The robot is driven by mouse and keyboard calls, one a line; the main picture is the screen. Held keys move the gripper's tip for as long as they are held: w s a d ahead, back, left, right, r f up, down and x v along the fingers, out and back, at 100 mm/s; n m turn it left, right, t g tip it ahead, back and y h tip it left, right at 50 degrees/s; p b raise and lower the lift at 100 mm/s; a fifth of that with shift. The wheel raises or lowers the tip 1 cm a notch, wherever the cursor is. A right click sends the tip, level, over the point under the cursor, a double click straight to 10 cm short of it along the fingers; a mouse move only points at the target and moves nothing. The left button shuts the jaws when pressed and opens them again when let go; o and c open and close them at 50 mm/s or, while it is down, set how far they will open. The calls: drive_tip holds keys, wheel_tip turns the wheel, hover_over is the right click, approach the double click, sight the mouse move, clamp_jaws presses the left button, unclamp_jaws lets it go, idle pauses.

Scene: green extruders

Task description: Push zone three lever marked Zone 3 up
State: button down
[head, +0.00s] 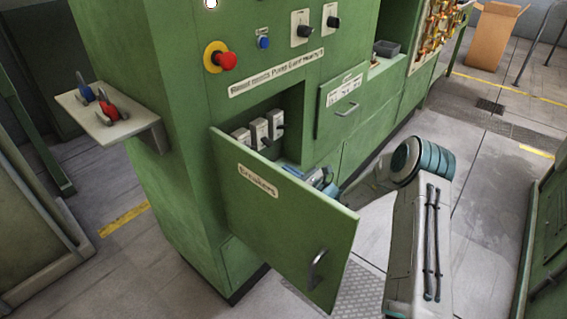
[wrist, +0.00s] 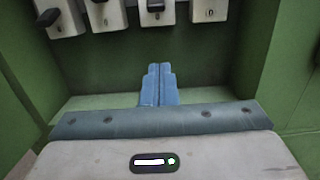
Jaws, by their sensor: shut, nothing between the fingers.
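White breaker boxes (wrist: 70,22) with black levers sit in a row on the back wall of the green breaker compartment, at the top of the wrist view. They also show in the head view (head: 258,132). The leftmost lever (wrist: 47,18) juts out; another black lever (wrist: 155,6) is almost straight above my fingers. No Zone 3 marking is readable, so I cannot tell which lever it names. My gripper (wrist: 159,68) is shut and empty, pointing into the compartment below the boxes, with no visible contact.
The open green door marked Breakers (head: 285,215) stands in front of my gripper in the head view. The compartment's green side walls (wrist: 256,50) flank it. A red button (head: 226,61) is above.

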sight(267, 142)
drive_tip(key=w+a+r, duration=0.1)
drive_tip(key=a, duration=0.1)
drive_tip(key=w+a+r, duration=0.1)
drive_tip(key=w+a, duration=0.1)
drive_tip(key=w+a+r, duration=0.1)
drive_tip(key=a, duration=0.1)
drive_tip(key=shift+w+r, duration=0.3)
drive_tip(key=shift+r, duration=0.1)
drive_tip(key=shift+s+d+r, duration=0.1)
drive_tip(key=shift+d+r, duration=0.05)
drive_tip(key=shift+r, duration=0.2)
